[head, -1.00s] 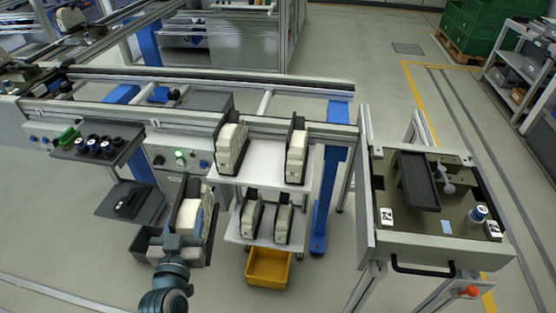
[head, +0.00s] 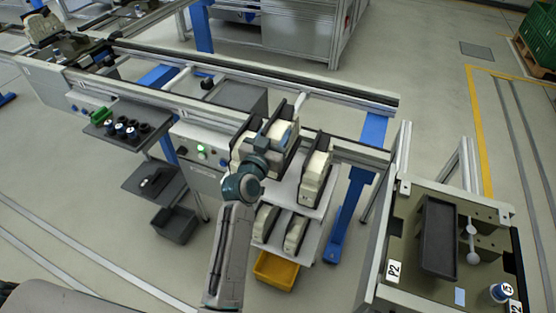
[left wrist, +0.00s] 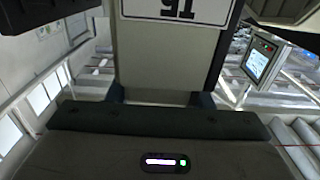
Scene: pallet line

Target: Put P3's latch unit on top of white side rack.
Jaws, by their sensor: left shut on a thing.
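My left gripper (head: 262,143) is shut on a latch unit (head: 285,130), a cream block with a dark back. It holds the unit over the back left part of the top shelf of the white side rack (head: 288,192). I cannot tell whether the unit touches the shelf. Another cream unit (head: 314,172) stands on the top shelf to the right. My right gripper is not in view.
Cream units (head: 296,232) stand on the rack's lower shelf, above a yellow bin (head: 276,271). A cream unit (head: 242,150) shows just left of the held one, partly hidden. A cart (head: 380,271) labelled P2 with a dark tray (head: 437,240) stands at right. The conveyor rail runs behind.

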